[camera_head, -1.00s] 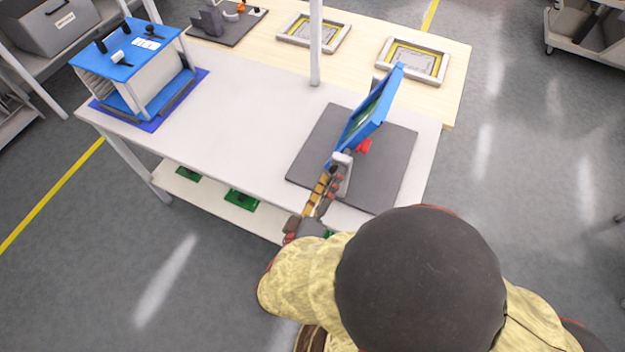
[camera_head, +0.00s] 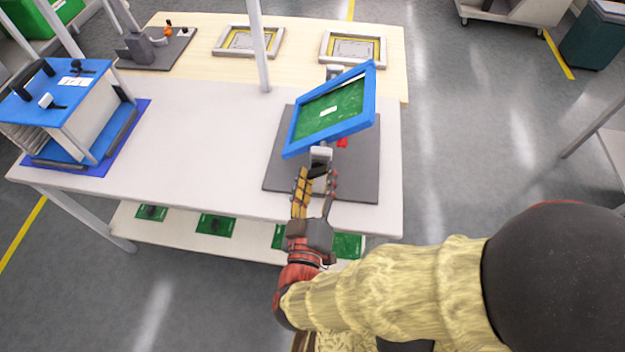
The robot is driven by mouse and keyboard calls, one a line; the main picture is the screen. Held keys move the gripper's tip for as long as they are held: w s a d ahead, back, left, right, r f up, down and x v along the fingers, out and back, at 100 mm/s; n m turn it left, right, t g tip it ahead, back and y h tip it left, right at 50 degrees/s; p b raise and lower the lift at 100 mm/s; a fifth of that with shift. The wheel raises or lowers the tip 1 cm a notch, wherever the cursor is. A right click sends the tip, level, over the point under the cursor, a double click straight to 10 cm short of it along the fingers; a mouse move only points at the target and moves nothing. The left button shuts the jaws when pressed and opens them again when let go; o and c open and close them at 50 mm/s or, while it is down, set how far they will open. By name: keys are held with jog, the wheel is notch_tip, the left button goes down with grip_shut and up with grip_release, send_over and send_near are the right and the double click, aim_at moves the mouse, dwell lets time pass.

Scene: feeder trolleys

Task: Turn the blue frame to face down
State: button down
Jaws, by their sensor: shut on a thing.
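The blue frame (camera_head: 361,102) holds a green board (camera_head: 333,108) with a small white label. It is tilted above a dark grey base plate (camera_head: 358,185) on the white table, and the board's face shows to me. A light grey support (camera_head: 320,154) stands at the frame's near end, with a red part (camera_head: 342,142) below the frame. My gripper (camera_head: 317,178) is at this near end, its fingers shut around a small dark handle (camera_head: 318,169) beside the support. The fingers partly hide the handle.
A blue-topped rack (camera_head: 62,95) stands on a blue mat at the left. A white post (camera_head: 259,45) rises behind the table's middle. Two yellow-edged trays (camera_head: 352,63) lie on the wooden table behind. Green boards (camera_head: 216,224) lie on the lower shelf. The white tabletop's middle is clear.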

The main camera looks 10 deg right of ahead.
jog(key=shift+f+m+b, duration=0.1)
jog(key=shift+m+b, duration=0.2)
jog(key=shift+m, duration=3.7)
jog(key=c, duration=1)
grip_release()
jog(key=shift+o, duration=0.2)
jog(key=v, duration=0.7)
jog(key=shift+s, duration=0.3)
jog(key=shift+a, duration=0.1)
